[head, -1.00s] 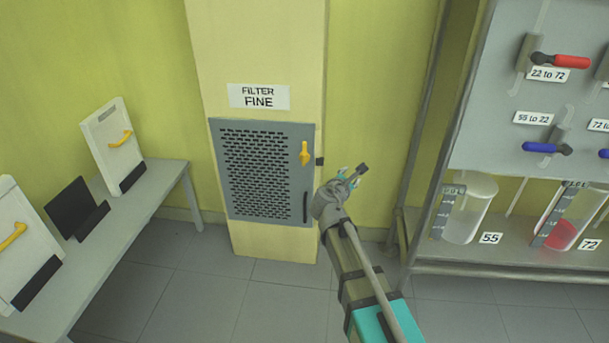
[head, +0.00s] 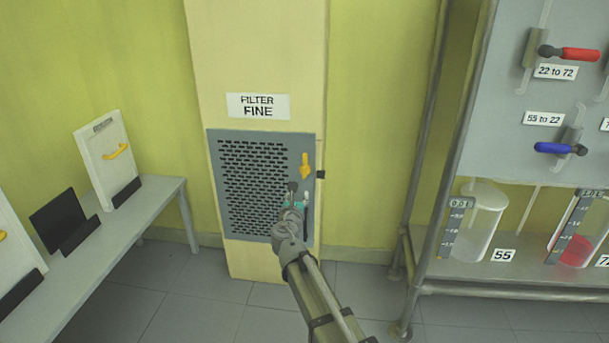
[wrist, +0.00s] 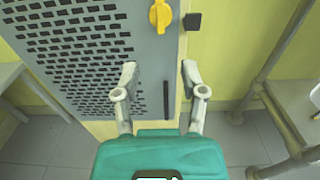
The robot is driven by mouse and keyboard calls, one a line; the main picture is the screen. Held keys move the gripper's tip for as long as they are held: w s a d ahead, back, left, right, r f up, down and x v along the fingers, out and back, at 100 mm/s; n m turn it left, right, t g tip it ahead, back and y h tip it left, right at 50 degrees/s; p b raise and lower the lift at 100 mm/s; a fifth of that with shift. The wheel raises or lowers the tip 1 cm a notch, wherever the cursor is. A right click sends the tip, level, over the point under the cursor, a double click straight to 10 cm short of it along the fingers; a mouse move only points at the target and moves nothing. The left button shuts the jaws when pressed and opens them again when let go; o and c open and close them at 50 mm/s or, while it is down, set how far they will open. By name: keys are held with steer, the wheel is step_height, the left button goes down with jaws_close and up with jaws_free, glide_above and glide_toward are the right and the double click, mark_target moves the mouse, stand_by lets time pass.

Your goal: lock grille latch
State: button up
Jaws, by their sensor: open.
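The grey perforated grille (head: 252,180) is closed flat against the cream column under a "FILTER FINE" label. Its yellow latch (head: 305,166) is at the upper right of the grille and stands about upright; it also shows at the top of the wrist view (wrist: 160,15). A small dark block (wrist: 193,21) sits just right of the latch, at the column's edge. A black vertical handle (wrist: 166,100) is below the latch. My gripper (wrist: 157,68) is open and empty, below the latch and in front of the grille. In the head view my gripper (head: 298,190) hides part of the handle.
A grey bench (head: 160,200) with white filter panels (head: 106,160) with yellow handles stands at the left. A metal rack (head: 440,190) with valve levers and vessels stands at the right. The floor in front of the column is clear.

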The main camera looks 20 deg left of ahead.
mark_target(304, 172)
steer(key=x, duration=1.4)
steer(key=shift+d, duration=0.1)
